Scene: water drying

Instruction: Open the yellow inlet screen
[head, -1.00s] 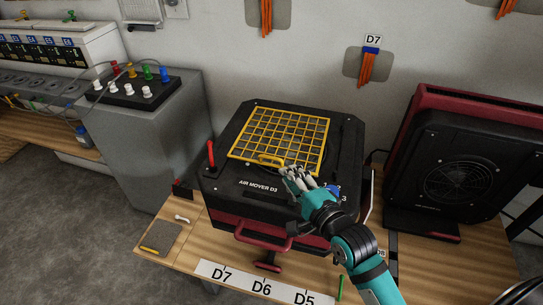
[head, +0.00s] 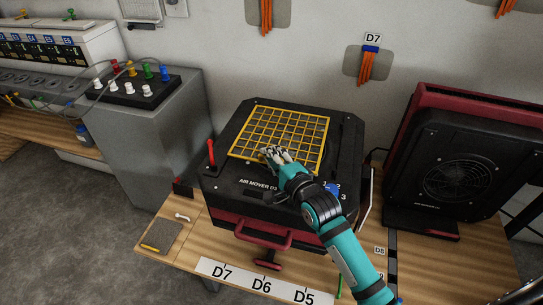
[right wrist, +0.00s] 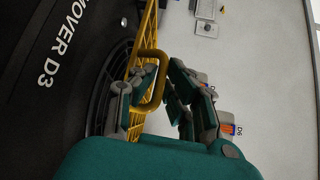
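In the right wrist view the yellow handle loop (right wrist: 157,78) stands out from the screen (right wrist: 137,52). The right gripper's fingers (right wrist: 163,80) are apart, with the handle by the left finger and a gap to the right finger. My left gripper is not in view.
A red lever (head: 211,153) stands at the air mover's left edge and a blue knob (head: 331,188) is at its front right. A second air mover (head: 450,165) stands to the right. A grey cabinet (head: 150,150) is at left. Open space lies above the screen.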

